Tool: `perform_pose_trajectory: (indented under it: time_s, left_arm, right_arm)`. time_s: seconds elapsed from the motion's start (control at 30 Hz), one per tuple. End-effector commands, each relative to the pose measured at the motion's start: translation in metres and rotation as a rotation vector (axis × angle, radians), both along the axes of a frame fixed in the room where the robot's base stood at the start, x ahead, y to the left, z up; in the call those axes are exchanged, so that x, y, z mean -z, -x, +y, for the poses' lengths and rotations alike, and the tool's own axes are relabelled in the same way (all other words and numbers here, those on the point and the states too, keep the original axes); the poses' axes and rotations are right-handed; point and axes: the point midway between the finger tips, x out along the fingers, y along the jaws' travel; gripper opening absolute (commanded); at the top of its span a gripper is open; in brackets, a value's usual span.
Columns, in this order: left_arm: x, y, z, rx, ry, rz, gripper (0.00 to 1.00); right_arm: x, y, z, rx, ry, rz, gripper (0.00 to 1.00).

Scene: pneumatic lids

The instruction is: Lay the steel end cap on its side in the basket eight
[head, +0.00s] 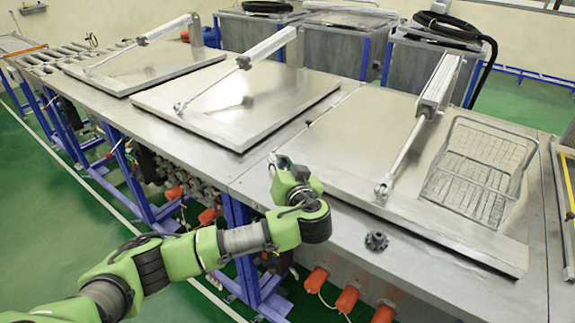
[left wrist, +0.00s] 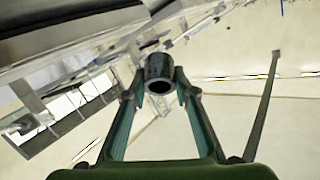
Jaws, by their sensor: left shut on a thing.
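The end cap (left wrist: 158,68) shows in the left wrist view as a short, dark grey metal cylinder with a round hole facing the camera. My left gripper (left wrist: 160,88) is shut on it, one finger on each side. In the head view my left gripper (head: 281,164) is above the front edge of the bench, left of the right-hand lid; the cap is mostly hidden there by the wrist. A wire basket (head: 480,165) sits on the right side of the right-hand lid, well to the right of the gripper. No number on it is readable. My right gripper is not in view.
Flat metal lids with pneumatic cylinders (head: 425,105) line the bench; one cylinder stands between my gripper and the basket. A dark knob-like part (head: 376,241) sits near the front edge. Grey tanks (head: 430,70) with black hoses stand behind.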

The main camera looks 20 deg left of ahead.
Motion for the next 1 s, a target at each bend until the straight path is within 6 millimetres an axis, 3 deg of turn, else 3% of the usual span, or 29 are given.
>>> perform_pose_trajectory:
  time_s: [0.23,0.67,1.0]
  left_arm:
    - [0.016,0.0,0.0,0.0,-0.001,-0.003,0.0]
    - [0.059,-0.001,0.0,0.0,0.0,-0.002,0.0]
    - [0.091,0.0,-0.001,0.0,0.004,-0.002,0.0]
  right_arm:
    - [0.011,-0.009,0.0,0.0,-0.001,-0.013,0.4]
    - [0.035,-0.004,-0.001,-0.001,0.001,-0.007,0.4]
    - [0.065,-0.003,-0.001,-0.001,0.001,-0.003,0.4]
